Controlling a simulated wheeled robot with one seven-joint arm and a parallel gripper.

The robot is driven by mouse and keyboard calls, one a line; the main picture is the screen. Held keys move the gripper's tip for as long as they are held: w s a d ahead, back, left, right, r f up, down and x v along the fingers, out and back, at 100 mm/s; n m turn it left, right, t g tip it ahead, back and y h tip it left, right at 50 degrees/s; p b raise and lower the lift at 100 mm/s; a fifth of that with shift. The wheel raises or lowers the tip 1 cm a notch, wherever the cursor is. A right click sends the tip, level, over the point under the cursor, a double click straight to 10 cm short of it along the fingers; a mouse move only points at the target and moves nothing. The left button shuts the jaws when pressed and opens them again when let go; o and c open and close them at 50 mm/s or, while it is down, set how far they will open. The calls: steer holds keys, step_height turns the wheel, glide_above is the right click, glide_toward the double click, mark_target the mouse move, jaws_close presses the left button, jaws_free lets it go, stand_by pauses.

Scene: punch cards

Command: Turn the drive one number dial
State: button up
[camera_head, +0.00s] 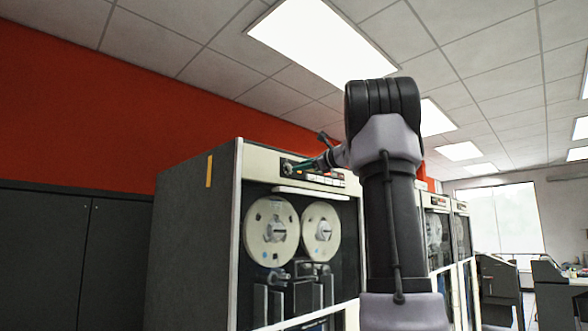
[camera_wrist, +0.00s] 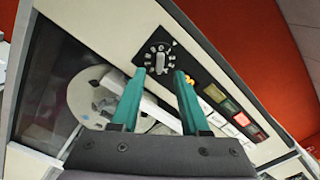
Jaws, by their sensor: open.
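The number dial (camera_wrist: 158,57) shows in the wrist view as a pale knob on a black panel with a ring of white marks. My gripper (camera_wrist: 160,72) is open, with its two teal fingers pointing at the dial. The fingertips lie either side of the knob's lower end in the picture; I cannot tell whether they touch it or how far they reach over it. In the head view my gripper (camera_head: 300,166) is small, at the upper panel of the nearest tape drive (camera_head: 256,162). The dial is too small there to make out clearly.
A row of coloured and white buttons (camera_wrist: 229,106) runs beside the dial, close to the right finger. Below the panel are two tape reels (camera_head: 271,231) behind the drive's window. More tape drives (camera_head: 437,235) stand to the right, and dark cabinets (camera_head: 60,255) to the left.

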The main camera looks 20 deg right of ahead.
mark_target(289, 168)
steer(key=shift+x, duration=2)
jaws_close()
